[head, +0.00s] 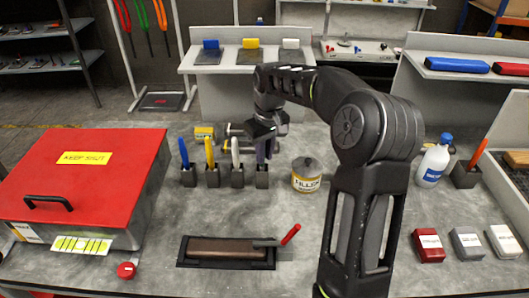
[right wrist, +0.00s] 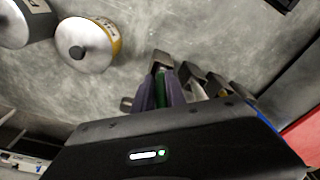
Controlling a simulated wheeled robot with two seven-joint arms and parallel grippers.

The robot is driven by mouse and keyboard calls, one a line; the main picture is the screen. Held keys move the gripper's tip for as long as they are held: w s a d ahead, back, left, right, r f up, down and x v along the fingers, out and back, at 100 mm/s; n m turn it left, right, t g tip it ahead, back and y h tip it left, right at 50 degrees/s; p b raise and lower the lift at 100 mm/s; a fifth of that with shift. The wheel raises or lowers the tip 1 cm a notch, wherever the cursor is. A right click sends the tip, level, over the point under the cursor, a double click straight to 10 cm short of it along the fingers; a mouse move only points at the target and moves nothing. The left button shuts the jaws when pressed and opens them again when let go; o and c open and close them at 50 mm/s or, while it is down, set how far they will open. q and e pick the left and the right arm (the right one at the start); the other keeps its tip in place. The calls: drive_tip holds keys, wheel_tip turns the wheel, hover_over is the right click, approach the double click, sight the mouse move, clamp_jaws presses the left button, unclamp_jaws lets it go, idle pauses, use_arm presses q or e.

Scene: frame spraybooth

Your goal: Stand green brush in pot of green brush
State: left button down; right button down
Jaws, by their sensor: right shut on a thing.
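My right gripper (head: 262,153) points down over the rightmost dark pot (head: 262,178) in the row of pots, its fingertips at or just above the rim. In the right wrist view the gripper (right wrist: 163,90) is shut on the green brush (right wrist: 160,88), whose green handle shows between the fingers. The pot (right wrist: 162,58) shows just beyond the fingertips. The lower end of the brush is hidden, so I cannot tell how deep it sits in the pot. My left gripper is not in view.
Pots with a blue brush (head: 184,153), a yellow brush (head: 209,152) and a white brush (head: 235,152) stand close on the left. A filler can (head: 306,180) stands to the right. A red-lidded box (head: 85,185) and a tray (head: 225,264) are nearby.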

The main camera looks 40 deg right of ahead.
drive_tip(key=shift+f, duration=0.2)
idle(0.3)
drive_tip(key=c, duration=1.3)
unclamp_jaws()
drive_tip(key=r, duration=0.5)
drive_tip(key=s+r+b, duration=0.1)
drive_tip(key=r, duration=0.1)
drive_tip(key=shift+r, duration=0.4)
drive_tip(key=shift+f, duration=0.1)
